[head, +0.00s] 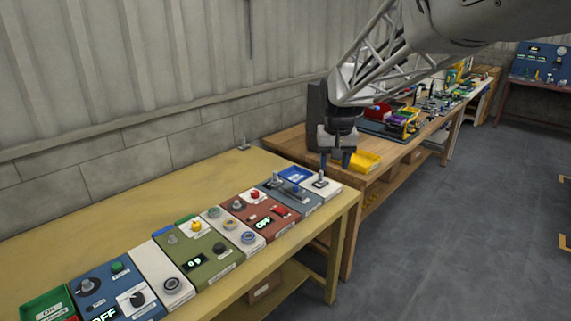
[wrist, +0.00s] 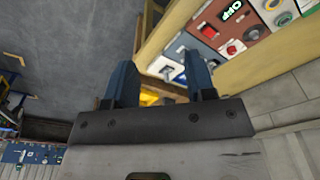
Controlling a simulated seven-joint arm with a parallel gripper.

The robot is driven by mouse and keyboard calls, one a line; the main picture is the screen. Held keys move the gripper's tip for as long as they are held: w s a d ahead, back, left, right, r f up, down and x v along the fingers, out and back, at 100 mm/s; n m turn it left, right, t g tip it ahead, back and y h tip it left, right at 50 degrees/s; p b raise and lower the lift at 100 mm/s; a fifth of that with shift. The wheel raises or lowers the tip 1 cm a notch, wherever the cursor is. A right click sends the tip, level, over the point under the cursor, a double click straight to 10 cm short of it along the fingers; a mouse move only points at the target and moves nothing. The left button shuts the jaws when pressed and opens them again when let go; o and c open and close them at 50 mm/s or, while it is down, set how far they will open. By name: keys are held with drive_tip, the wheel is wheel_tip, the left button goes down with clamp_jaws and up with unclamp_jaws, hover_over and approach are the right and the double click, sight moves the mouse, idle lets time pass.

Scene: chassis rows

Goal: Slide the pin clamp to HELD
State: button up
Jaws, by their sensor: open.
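My gripper (head: 335,163) hangs over the far right end of the yellow bench, above the row of control panels. It is open and empty, its two blue fingers apart in the wrist view (wrist: 160,70). A grey-blue panel (head: 303,204) with metal slider-like fittings lies below and left of it. A white end panel (head: 331,190) with a dark-based metal post (head: 320,182) sits almost under the fingers, apart from them. The labels are too small to read, so I cannot tell which fitting is the pin clamp or where it is set.
A red-brown panel (head: 273,226) with a lit display and more panels run along the bench to the front left. A blue tray (head: 293,174) lies behind the end panels. A yellow bin (head: 364,161) stands on the adjoining wooden bench. The yellow bench's back (head: 160,200) is mostly clear.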

drive_tip(key=w+a+f, duration=0.2)
drive_tip(key=w+f, duration=0.1)
drive_tip(key=w, duration=0.5)
drive_tip(key=w+a+f, duration=0.1)
drive_tip(key=w+f, duration=0.3)
drive_tip(key=w, duration=0.4)
drive_tip(key=g, duration=0.1)
hover_over(296, 187)
drive_tip(key=f, duration=1.3)
drive_tip(key=shift+s+d, duration=0.1)
drive_tip(key=shift+s, duration=0.1)
drive_tip(key=shift+w+f, duration=0.4)
drive_tip(key=shift+f, duration=0.1)
drive_tip(key=shift+f, duration=0.15)
drive_tip(key=shift+f, duration=3.75)
drive_tip(key=shift+c, duration=0.3)
clamp_jaws()
